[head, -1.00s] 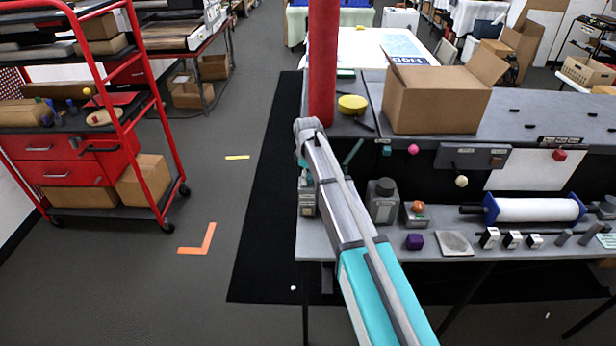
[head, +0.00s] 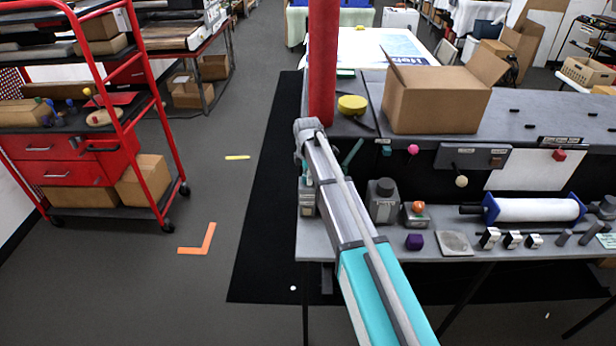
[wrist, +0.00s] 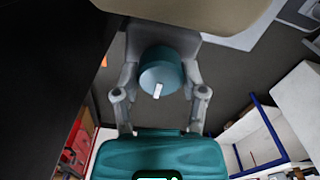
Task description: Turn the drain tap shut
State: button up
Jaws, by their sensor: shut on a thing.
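In the wrist view, a teal round knob with a white mark on its face, which I take to be the drain tap (wrist: 158,76), sits between the two grey fingers of my gripper (wrist: 161,66). The fingers are shut on it from both sides. The white mark points down and slightly left in that view. In the head view my arm comes down over the left end of the grey bench (head: 344,252), and the tap and fingertips cannot be made out there.
A red post (head: 322,70) stands right behind my arm. A cardboard box (head: 435,103) stands on the upper level.

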dwell(0.3)
jog(key=o, duration=1.1)
jog(key=shift+o, duration=0.2)
jog(key=shift+m, duration=0.4)
